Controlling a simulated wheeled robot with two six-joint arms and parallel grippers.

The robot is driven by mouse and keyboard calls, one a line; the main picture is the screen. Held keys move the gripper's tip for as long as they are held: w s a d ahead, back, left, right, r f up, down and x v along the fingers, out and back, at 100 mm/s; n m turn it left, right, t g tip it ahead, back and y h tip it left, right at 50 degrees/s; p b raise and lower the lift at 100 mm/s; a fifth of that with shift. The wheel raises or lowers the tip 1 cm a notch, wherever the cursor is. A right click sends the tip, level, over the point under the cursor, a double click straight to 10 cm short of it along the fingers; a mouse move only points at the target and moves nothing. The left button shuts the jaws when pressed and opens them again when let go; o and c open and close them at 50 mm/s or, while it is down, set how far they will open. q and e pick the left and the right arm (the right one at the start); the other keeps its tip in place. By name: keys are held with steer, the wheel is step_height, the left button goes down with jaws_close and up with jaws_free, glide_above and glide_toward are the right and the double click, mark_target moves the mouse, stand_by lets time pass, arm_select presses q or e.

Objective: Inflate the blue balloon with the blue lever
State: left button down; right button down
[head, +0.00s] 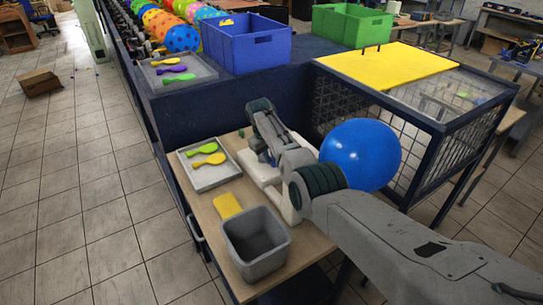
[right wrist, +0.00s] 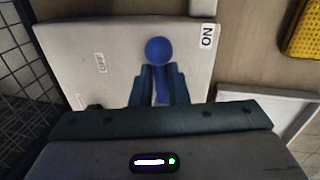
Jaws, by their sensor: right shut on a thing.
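The blue balloon (head: 360,155) is round and large, beside the white machine (head: 288,207) on the bench. My right arm passes in front of the balloon's lower left and covers much of the machine. In the right wrist view the blue lever (right wrist: 158,50) shows its round knob and part of its shaft. My right gripper (right wrist: 158,80) is shut on the lever, its fingers around the shaft below the knob. In the head view the right gripper (head: 264,156) is small, low over the machine; the lever is hidden there. My left gripper is not in view.
A grey tray (head: 190,182) with green and yellow balloons, a yellow pad (head: 227,205) and a grey bin (head: 283,245) are on the bench. A blue crate (head: 245,47), a green crate (head: 350,28) and a mesh cage (head: 425,150) stand behind.

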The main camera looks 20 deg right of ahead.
steer(key=shift+s+f+m, duration=0.2)
steer(key=shift+f+m, duration=0.05)
steer(key=shift+m, duration=0.05)
steer(key=shift+a, duration=0.1)
steer(key=shift+f, duration=0.1)
steer(key=c, duration=1.4)
jaws_free()
steer(key=shift+s, duration=0.1)
steer(key=shift+r, duration=0.25)
steer(key=shift+r, duration=0.15)
